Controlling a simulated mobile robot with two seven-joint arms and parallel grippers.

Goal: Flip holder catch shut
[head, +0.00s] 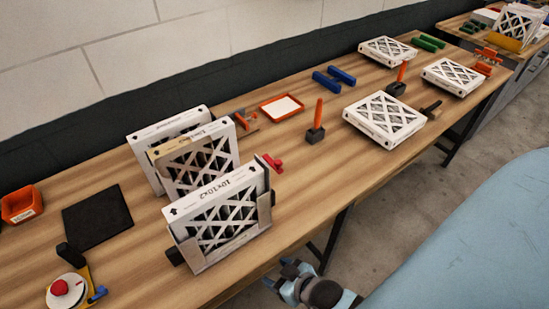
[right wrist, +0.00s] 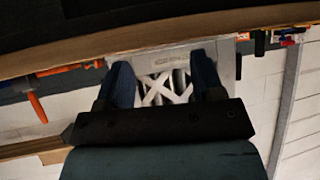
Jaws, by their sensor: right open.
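A white boxed filter (head: 220,195) marked 10x10x2 stands upright in a holder (head: 187,248) at the table's front left. My right gripper (head: 279,272) is open and empty, in front of the table edge and lower right of the holder. In the right wrist view a white filter (right wrist: 168,78) shows beyond the two spread fingers. My left gripper is not in view.
Two more upright filters (head: 202,165) stand close behind the front one. Flat filters (head: 384,119) lie to the right. The wooden table (head: 308,190) is clear right of the holder.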

